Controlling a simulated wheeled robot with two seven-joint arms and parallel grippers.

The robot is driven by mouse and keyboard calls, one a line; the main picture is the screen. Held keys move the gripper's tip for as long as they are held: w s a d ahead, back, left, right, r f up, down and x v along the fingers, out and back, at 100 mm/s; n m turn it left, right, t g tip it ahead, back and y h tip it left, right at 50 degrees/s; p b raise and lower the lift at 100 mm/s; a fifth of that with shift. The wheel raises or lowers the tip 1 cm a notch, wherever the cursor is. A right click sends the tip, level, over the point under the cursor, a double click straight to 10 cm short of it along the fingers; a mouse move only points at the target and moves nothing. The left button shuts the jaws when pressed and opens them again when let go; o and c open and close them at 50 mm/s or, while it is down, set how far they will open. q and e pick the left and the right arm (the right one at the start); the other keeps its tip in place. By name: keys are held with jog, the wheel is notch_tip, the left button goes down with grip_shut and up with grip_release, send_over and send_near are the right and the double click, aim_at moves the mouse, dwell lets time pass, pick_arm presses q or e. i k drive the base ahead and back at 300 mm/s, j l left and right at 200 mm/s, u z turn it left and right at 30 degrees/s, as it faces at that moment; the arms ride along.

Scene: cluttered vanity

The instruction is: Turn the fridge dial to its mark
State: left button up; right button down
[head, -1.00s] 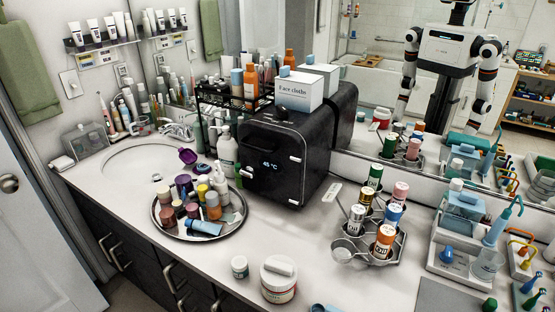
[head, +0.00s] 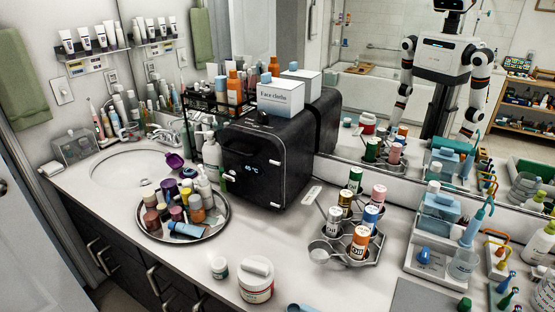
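The fridge is a black, rounded box (head: 292,160) standing on the counter against the mirror. Its front door carries a small lit display (head: 251,169) with a blue-white reading. A dark round knob (head: 262,119) sits on the top near the front edge; it looks like the dial, but its mark is too small to make out. A white box labelled "Face cloths" (head: 282,100) stands on the fridge top, just behind the knob. Neither of my grippers shows directly; only my reflection, with both arms hanging down, is in the mirror.
A round tray (head: 218,226) full of bottles and jars stands left of the fridge front. A black wire rack (head: 206,112) stands close behind its left side. A bottle holder (head: 345,258) is on the right. Bare counter (head: 280,225) lies before the fridge.

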aim_at(264, 118)
jog(key=i+j, duration=0.1)
jog(key=j, duration=0.25)
jog(key=i+j, duration=0.15)
jog(key=j, duration=0.2)
jog(key=i+j, duration=0.1)
jog(key=j, duration=0.2)
jog(key=i+j, duration=0.15)
jog(key=j, duration=0.2)
jog(key=z, duration=0.05)
